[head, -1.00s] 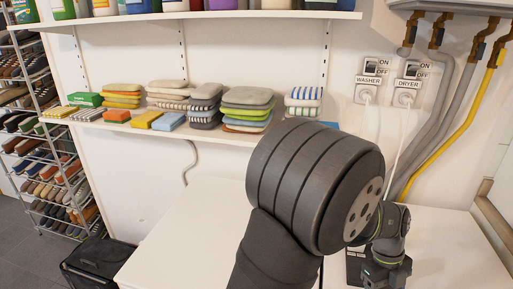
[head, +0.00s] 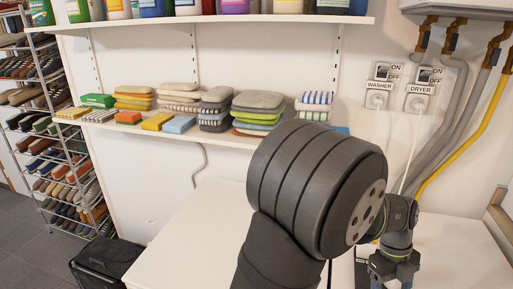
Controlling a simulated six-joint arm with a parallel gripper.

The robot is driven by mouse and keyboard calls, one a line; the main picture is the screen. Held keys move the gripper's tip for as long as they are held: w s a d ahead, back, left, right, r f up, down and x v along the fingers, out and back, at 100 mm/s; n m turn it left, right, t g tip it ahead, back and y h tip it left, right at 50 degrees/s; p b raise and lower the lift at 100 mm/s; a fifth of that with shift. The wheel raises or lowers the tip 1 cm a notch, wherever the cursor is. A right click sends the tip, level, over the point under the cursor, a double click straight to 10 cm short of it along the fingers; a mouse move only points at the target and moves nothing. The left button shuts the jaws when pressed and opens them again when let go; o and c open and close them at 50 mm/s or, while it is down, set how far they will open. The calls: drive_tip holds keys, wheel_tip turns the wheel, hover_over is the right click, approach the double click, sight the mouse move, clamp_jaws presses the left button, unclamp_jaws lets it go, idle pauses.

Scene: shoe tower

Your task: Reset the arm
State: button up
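My arm fills the lower middle and right of the head view, with a large dark grey joint in front. Its far end, with my gripper (head: 394,270), shows small at the lower right, pointing down over the white surface. The fingertips are cut off by the bottom edge, so I cannot tell whether it is open or shut, or holding anything.
A white surface (head: 190,235) lies below. A wall shelf (head: 225,139) holds folded cloths and sponges; bottles stand on a higher shelf (head: 235,19). A shoe rack (head: 62,160) stands left, a black crate (head: 105,262) in front. Pipes (head: 465,130) and switches are right.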

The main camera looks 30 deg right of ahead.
drive_tip(key=v, duration=0.6)
drive_tip(key=x, duration=1.2)
drive_tip(key=shift+f, duration=0.1)
drive_tip(key=shift+s, duration=0.1)
drive_tip(key=s+a+r, duration=0.5)
drive_tip(key=s+r, duration=0.6)
drive_tip(key=w+d+n+h, duration=0.1)
drive_tip(key=w+d+n, duration=0.5)
drive_tip(key=w+d, duration=0.1)
drive_tip(key=w+d+n+t+h, duration=0.1)
drive_tip(key=w+d+n, duration=0.5)
drive_tip(key=w+d, duration=0.1)
drive_tip(key=w+d+n+t+h, duration=0.1)
drive_tip(key=w+d+n+h, duration=0.1)
drive_tip(key=w+d+n, duration=0.4)
drive_tip(key=shift+w+d+f, duration=0.1)
drive_tip(key=shift+w+d, duration=0.15)
drive_tip(key=shift+w, duration=0.35)
drive_tip(key=shift+w+d+f, duration=0.15)
drive_tip(key=shift+w+d, duration=0.1)
drive_tip(key=shift+w, duration=0.35)
drive_tip(key=shift+w+d+f, duration=0.1)
drive_tip(key=shift+w+d, duration=0.15)
drive_tip(key=shift+w, duration=0.35)
drive_tip(key=shift+f, duration=0.2)
